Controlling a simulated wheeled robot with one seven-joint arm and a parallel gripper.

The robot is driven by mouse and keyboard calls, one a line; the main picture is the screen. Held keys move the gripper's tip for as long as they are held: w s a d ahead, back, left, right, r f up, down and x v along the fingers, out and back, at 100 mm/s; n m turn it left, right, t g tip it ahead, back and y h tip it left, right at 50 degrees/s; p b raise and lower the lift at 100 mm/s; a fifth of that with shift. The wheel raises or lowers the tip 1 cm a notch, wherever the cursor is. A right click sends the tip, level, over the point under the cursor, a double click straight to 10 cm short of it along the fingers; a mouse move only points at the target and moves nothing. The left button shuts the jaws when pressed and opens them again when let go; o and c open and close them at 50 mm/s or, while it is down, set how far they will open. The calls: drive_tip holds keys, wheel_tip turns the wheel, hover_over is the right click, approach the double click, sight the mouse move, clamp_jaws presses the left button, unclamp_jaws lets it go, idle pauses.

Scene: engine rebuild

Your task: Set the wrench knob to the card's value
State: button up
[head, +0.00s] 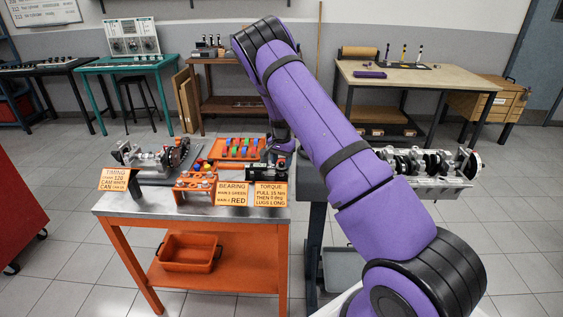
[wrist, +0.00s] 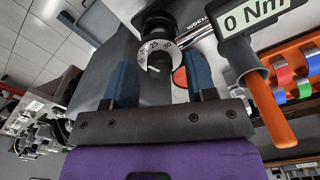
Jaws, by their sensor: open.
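The wrench knob (wrist: 157,54) is a round silver dial with numbers, including what looks like 20 and 25. It shows in the wrist view between the tips of my gripper (wrist: 159,66). My gripper is open, with a blue finger on each side of the knob and visible gaps. I cannot tell the depth between the fingertips and the knob. The wrench display (wrist: 258,14) reads 0 Nm. In the head view my arm and dark parts hide the knob.
The bench (head: 237,219) also carries an orange tray (head: 212,160) of coloured pieces, an orange rack (head: 194,186) and a metal assembly (head: 150,158) at left. In the wrist view, an orange handle (wrist: 272,112) lies close to my right finger. A crankshaft engine block (head: 432,178) stands right.

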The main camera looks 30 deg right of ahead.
drive_tip(key=shift+f, duration=0.15)
drive_tip(key=shift+c, duration=0.4)
drive_tip(key=c, duration=0.8)
drive_tip(key=shift+c, duration=0.3)
drive_tip(key=shift+n, duration=0.3)
drive_tip(key=n, duration=0.3)
drive_tip(key=shift+n, duration=2.1)
